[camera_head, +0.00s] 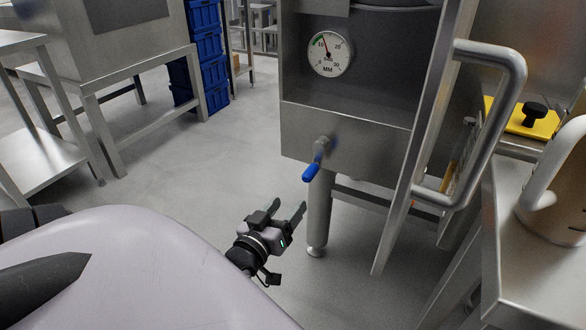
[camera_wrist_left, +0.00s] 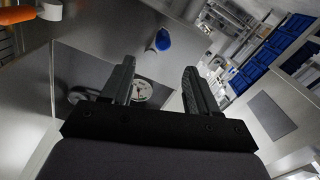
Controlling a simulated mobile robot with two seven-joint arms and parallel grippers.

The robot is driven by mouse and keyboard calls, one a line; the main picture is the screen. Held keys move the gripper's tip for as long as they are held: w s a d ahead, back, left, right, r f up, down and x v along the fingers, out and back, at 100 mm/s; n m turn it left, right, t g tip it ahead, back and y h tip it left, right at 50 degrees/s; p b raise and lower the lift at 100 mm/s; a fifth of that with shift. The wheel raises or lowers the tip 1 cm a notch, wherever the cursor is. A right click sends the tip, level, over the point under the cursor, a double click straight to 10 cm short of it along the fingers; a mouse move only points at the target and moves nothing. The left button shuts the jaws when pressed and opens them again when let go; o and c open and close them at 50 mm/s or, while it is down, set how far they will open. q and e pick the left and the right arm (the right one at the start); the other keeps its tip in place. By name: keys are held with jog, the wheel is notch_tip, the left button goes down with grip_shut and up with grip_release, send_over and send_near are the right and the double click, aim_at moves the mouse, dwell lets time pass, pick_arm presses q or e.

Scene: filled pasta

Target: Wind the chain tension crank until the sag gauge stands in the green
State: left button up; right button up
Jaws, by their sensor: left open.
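The sag gauge (camera_head: 329,54) is a round white dial marked MM on the steel machine's front. Its green band lies at the upper left. The red needle points up and slightly left, near the band's upper end; whether it is inside is too small to tell. Below it, the crank (camera_head: 322,145) has a blue handle (camera_head: 311,173) hanging down and slightly left. My left gripper (camera_head: 289,196) is open and empty, below and left of the handle, apart from it. In the left wrist view the blue handle (camera_wrist_left: 162,40) shows beyond the fingertips. My right gripper is out of view.
A large bent handle (camera_head: 515,85) juts from the machine's right side. A machine leg (camera_head: 318,215) stands below the crank. A steel table (camera_head: 130,90) and stacked blue crates (camera_head: 205,50) stand at the back left. The floor between is clear.

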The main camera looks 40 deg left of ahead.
aim_at(305, 180)
pick_arm(q)
jog(key=b+x, duration=0.1)
jog(key=x, duration=0.1)
jog(key=b+x, duration=0.2)
jog(key=x, duration=0.1)
jog(key=b+x, duration=0.1)
jog(key=x, duration=0.2)
jog(key=shift+w+a+f, duration=0.1)
jog(key=shift+w+a, duration=0.05)
jog(key=shift+a, duration=0.2)
jog(key=x, duration=0.3)
jog(key=shift+w, duration=0.35)
jog(key=shift+w+a, duration=0.25)
jog(key=shift+w, duration=0.35)
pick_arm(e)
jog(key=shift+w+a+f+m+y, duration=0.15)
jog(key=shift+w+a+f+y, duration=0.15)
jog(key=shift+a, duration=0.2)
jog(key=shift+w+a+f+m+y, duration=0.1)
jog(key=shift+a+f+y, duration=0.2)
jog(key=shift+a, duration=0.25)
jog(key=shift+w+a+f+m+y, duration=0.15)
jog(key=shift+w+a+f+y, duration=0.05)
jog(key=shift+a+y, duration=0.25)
